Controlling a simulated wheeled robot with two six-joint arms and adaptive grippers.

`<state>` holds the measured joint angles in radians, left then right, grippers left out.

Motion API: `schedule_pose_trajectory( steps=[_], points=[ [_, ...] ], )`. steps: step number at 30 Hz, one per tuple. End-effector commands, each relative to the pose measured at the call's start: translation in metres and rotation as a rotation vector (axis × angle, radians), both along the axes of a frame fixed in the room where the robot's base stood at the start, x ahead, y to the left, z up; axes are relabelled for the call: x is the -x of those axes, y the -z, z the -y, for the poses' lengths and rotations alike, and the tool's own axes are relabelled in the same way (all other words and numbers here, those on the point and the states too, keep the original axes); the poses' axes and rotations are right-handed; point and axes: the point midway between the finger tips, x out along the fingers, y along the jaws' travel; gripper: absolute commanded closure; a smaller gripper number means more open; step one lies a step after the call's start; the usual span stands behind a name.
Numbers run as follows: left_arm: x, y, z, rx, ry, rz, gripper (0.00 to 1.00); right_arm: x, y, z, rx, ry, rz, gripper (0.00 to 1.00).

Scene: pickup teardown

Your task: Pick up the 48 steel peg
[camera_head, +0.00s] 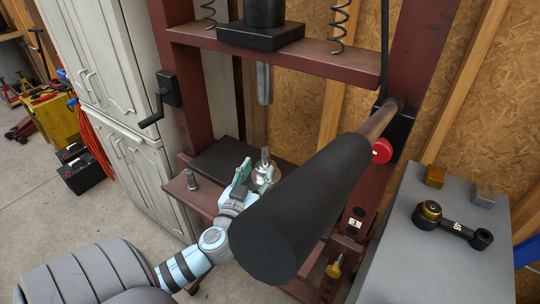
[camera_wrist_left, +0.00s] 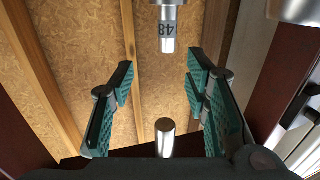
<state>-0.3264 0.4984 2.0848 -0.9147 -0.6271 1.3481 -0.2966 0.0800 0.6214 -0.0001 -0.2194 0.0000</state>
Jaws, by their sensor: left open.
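The 48 steel peg (camera_wrist_left: 167,28) shows its number in the left wrist view, which looks upside down. In the head view a steel peg (camera_head: 265,155) with a narrow top stands upright on the press bed, just beyond my left gripper (camera_head: 254,174). My left gripper's teal fingers (camera_wrist_left: 160,68) are spread wide and empty. The peg lies beyond the fingertips, roughly centred between them, and I see no contact. Its lower part is partly hidden in the head view. My right gripper is not in view.
The press ram (camera_head: 264,84) hangs above; it also shows in the wrist view (camera_wrist_left: 165,138). A thick black handle (camera_head: 290,215) crosses in front at right. A grey surface (camera_head: 430,260) holds a black tool (camera_head: 455,225) and small blocks.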

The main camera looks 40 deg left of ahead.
Motion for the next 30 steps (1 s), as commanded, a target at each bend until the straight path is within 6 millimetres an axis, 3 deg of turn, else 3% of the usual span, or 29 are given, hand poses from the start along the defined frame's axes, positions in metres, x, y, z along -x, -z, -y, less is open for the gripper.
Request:
schedule_pose_trajectory(
  steps=[5, 15, 23, 30],
  points=[
    [-0.035, -0.002, -0.016, 0.0, -0.003, 0.001, 0.57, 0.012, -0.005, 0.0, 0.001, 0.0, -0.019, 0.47],
    [-0.084, -0.001, -0.041, 0.001, 0.0, 0.001, 0.57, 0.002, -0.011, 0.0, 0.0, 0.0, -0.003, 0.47],
    [-0.09, 0.001, -0.043, 0.0, 0.003, 0.0, 0.57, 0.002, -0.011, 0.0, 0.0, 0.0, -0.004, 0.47],
    [-0.09, 0.001, -0.042, 0.0, 0.003, 0.0, 0.96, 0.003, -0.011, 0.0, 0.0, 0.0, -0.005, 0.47]
  ],
)
